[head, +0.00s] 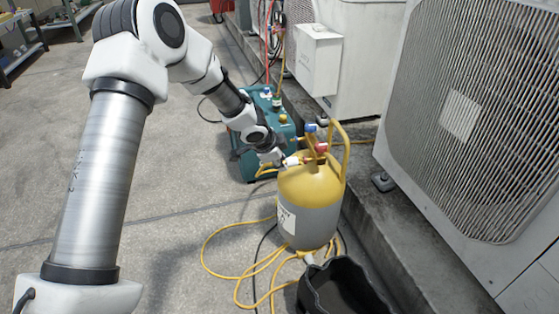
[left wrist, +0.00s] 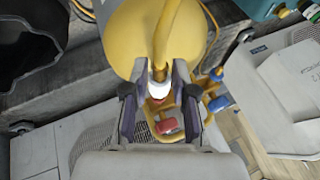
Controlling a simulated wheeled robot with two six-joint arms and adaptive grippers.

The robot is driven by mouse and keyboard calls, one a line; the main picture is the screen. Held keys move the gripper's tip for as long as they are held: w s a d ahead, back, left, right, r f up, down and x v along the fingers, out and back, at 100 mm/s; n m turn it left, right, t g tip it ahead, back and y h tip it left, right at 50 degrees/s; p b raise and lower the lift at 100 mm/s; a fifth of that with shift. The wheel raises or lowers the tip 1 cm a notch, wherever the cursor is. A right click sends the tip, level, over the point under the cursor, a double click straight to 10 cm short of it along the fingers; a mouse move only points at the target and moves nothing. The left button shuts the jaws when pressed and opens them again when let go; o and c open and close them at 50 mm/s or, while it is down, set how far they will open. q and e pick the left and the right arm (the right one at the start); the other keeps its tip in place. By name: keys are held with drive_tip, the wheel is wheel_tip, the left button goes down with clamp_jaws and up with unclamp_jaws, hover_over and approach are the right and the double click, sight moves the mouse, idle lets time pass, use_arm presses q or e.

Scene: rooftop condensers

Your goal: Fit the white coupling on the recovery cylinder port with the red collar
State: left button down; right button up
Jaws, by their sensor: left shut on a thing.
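The recovery cylinder (head: 310,212), yellow above and grey below, stands upright on the ground. On its top are a red valve (head: 321,148) and a blue valve (head: 310,128); the left wrist view shows the red handle (left wrist: 168,126) and blue handle (left wrist: 218,104). My left gripper (head: 280,159) is at the cylinder's top, on the red valve's side. It is shut on the white coupling (left wrist: 159,90), whose yellow hose (left wrist: 166,40) leads away. A reddish part shows just beyond the coupling; I cannot tell whether they touch. My right gripper is not in view.
A teal machine (head: 262,110) stands behind the cylinder. A black bin (head: 342,290) is in front, and yellow hose (head: 240,275) loops lie on the ground. Condenser units (head: 480,110) stand on a kerb at right. The concrete floor (head: 180,200) at left is mostly clear.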

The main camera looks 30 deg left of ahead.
use_arm(q)
drive_tip(key=shift+w+d+p, duration=0.35)
idle(0.4)
drive_tip(key=c, duration=0.8)
unclamp_jaws()
drive_tip(key=shift+c, duration=0.2)
drive_tip(key=shift+s+a+f+b, duration=0.1)
drive_tip(key=shift+s+a+b, duration=0.15)
drive_tip(key=shift+b, duration=0.2)
drive_tip(key=s+a+b, duration=0.4)
drive_tip(key=a, duration=0.1)
drive_tip(key=shift+s+b, duration=0.35)
